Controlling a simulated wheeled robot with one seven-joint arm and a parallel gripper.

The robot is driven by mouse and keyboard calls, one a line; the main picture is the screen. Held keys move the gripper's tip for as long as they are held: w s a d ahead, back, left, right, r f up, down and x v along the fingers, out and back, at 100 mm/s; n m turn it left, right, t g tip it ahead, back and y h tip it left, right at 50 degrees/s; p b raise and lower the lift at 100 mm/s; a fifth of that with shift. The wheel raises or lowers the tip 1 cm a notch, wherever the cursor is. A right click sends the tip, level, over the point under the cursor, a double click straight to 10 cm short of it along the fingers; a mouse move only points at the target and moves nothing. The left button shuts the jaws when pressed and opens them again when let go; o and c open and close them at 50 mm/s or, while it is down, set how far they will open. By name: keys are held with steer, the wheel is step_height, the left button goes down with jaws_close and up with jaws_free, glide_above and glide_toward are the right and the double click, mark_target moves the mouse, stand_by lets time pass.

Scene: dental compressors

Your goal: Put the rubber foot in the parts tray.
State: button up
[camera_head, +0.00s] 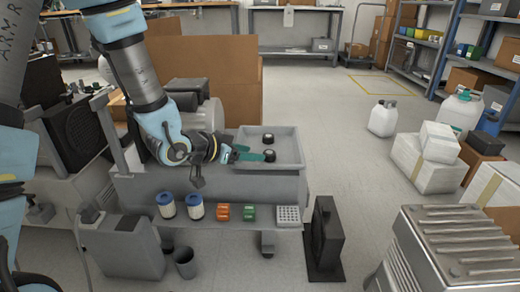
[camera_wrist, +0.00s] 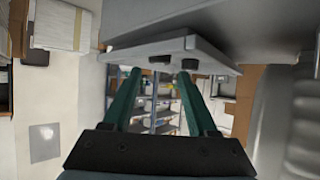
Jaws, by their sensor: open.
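Two small black round pieces that look like rubber feet, one farther back (camera_head: 268,139) and one nearer (camera_head: 270,155), sit inside the grey parts tray (camera_head: 294,163). In the wrist view dark round pieces show at the left (camera_wrist: 160,60) and right (camera_wrist: 190,64) against the pale tray (camera_wrist: 215,53). My gripper (camera_head: 250,153) has green fingers and reaches over the tray's left side, beside the nearer piece. In the wrist view my gripper (camera_wrist: 160,74) has its fingers apart with nothing held between them. I cannot tell whether a finger touches the nearer piece.
Cardboard panels (camera_head: 232,82) stand behind. A ribbed grey unit (camera_head: 455,248) is at the front right. Floor is free right of the tray.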

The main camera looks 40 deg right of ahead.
steer(key=w+a+r+n+t+y, duration=0.1)
steer(key=w+a+n+y, duration=0.1)
steer(key=w+a, duration=0.35)
steer(key=w+a+n+t+y+p, duration=0.1)
steer(key=w+a+n+t+y, duration=0.1)
steer(key=a, duration=0.7)
steer(key=w+a+r+n+t+y, duration=0.1)
steer(key=w+a+n+y, duration=0.2)
steer(key=a, duration=0.4)
steer(key=s+a+r+n+g+y, duration=0.1)
steer(key=s+a+n+y, duration=0.1)
steer(key=a, duration=0.8)
steer(key=s+a+r+n+g+y, duration=0.2)
steer(key=a+n, duration=0.4)
steer(key=a, duration=0.4)
steer(key=s+y, duration=0.1)
steer(key=s, duration=0.1)
steer(key=shift+s+n+g, duration=0.3)
step_height(320, 180, up, 42)
steer(key=p, duration=4.2)
